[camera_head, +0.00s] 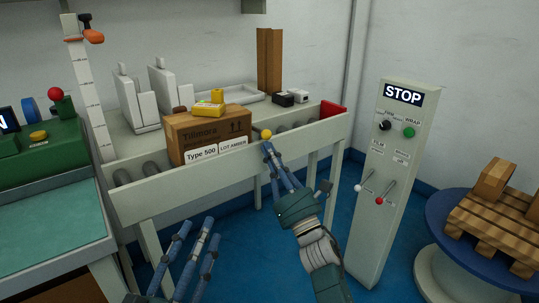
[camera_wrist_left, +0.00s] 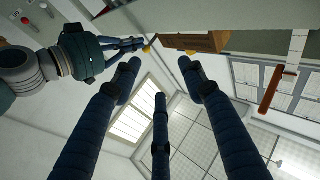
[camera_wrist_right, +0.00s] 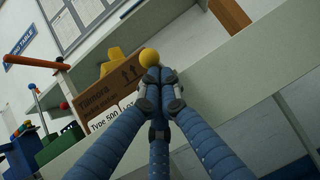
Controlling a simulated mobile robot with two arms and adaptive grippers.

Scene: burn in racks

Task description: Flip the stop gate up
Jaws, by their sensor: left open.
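A yellow ball knob (camera_head: 266,134) shows at the front rail of the roller conveyor (camera_head: 300,140), just right of the cardboard box. My right gripper (camera_head: 268,150) has its fingers drawn together right at this knob. In the right wrist view the knob (camera_wrist_right: 149,57) sits at the fingertips, its lower edge partly covered; I cannot tell whether they grip it. A red plate (camera_head: 333,109) stands at the conveyor's right end. I cannot tell which part is the stop gate. My left gripper (camera_head: 198,232) is open and empty, low in front of the conveyor; its spread fingers (camera_wrist_left: 160,85) also show in the left wrist view.
The cardboard box (camera_head: 207,134) sits on the conveyor with a yellow item (camera_head: 208,108) on top. A STOP control post (camera_head: 385,190) with levers stands to the right, beside a round blue turntable (camera_head: 440,215) with a pallet. A green machine (camera_head: 45,150) stands left.

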